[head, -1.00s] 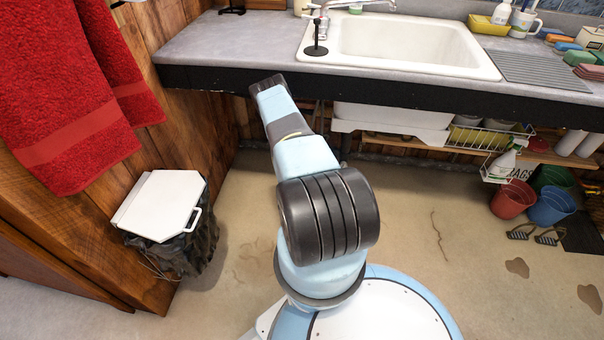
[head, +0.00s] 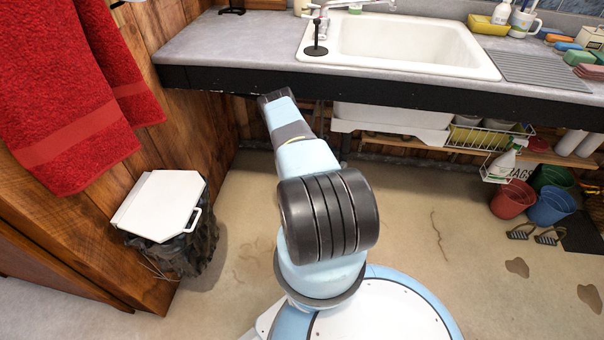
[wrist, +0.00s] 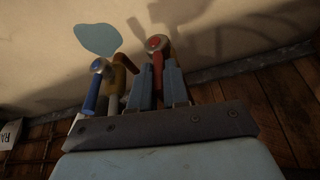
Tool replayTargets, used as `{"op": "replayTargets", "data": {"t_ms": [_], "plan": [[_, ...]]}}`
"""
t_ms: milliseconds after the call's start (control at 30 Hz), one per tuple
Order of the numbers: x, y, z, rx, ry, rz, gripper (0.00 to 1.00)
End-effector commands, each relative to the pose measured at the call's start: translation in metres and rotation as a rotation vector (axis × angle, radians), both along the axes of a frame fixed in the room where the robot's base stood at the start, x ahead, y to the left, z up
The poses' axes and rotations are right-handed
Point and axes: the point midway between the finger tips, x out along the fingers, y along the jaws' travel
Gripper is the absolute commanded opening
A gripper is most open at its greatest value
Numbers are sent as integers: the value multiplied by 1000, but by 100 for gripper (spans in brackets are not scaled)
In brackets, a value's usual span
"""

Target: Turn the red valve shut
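The red valve (wrist: 155,43) shows in the wrist view, with a round hub at the top and a red lever running down from it. My gripper (wrist: 158,82) has its two blue-grey fingers apart, one on each side of the red lever. I cannot tell whether either finger touches it. A blue-handled valve (wrist: 96,80) stands to the left, beside the fingers. In the head view my arm reaches under the counter edge, and the gripper and valves are hidden there.
The counter (head: 220,47) with its black front edge overhangs my arm. A white sink (head: 400,50) is set in it. A lidded bin (head: 160,206) stands left. Red (head: 512,196) and blue (head: 550,207) buckets stand right. The middle floor is clear.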

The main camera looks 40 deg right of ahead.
Motion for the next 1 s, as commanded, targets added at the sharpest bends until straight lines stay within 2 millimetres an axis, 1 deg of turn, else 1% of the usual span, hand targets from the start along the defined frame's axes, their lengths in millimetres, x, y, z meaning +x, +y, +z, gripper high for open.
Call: {"op": "replayTargets", "data": {"t_ms": [33,133,567,600,1000], "plan": [[0,0,0,0,0,0,10],[0,0,0,0,0,0,0],[1,1,0,0,0,1,0],[1,-4,0,0,-1,0,0],[2,5,0,-52,58,6,0]]}}
